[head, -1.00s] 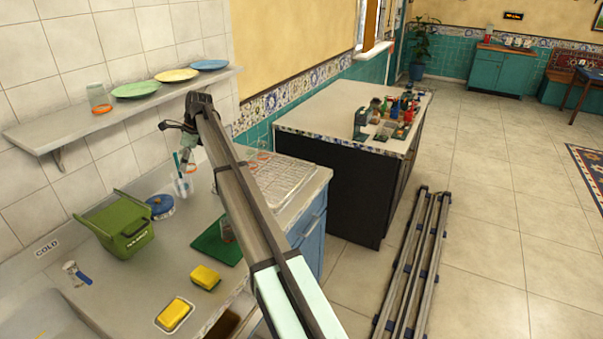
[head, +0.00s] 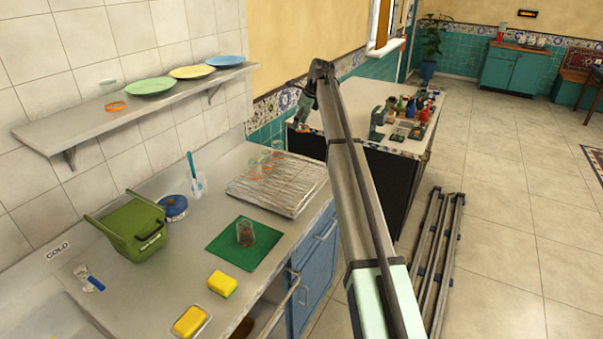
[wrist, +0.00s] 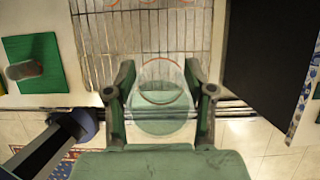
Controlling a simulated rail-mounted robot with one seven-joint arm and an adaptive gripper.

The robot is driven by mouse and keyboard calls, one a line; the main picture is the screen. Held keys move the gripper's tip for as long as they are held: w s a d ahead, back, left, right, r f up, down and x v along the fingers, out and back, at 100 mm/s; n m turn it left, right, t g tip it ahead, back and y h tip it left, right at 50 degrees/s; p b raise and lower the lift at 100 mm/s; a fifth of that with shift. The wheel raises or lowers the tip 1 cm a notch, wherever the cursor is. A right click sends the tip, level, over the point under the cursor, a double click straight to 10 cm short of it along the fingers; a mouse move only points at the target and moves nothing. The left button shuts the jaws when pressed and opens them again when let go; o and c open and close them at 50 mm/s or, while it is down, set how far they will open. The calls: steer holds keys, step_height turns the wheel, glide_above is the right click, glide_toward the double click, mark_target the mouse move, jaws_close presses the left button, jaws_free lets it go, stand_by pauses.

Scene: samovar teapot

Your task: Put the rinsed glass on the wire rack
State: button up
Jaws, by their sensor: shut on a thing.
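My gripper (wrist: 160,84) is shut on a clear glass (wrist: 164,98) with an orange band; a finger stands on each side of it in the wrist view. In the head view my gripper (head: 303,108) is up to the right of the wire rack (head: 290,200), beside the dark-sided island; the held glass cannot be made out there. The rack lies flat on the counter, and its bars (wrist: 100,50) show behind the glass in the wrist view. Several orange-banded glasses (head: 267,165) stand at the rack's back part.
A green mat (head: 222,250) with a brown-filled glass (head: 246,236) lies left of the rack. The island (head: 355,110) stands right. The rack's front part is clear.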

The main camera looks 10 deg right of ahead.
step_height(320, 180, down, 20)
steer(key=p, duration=0.5)
steer(key=shift+d+r, duration=0.1)
steer(key=o, duration=1.1)
steer(key=b+v, duration=0.3)
steer(key=v, duration=0.9)
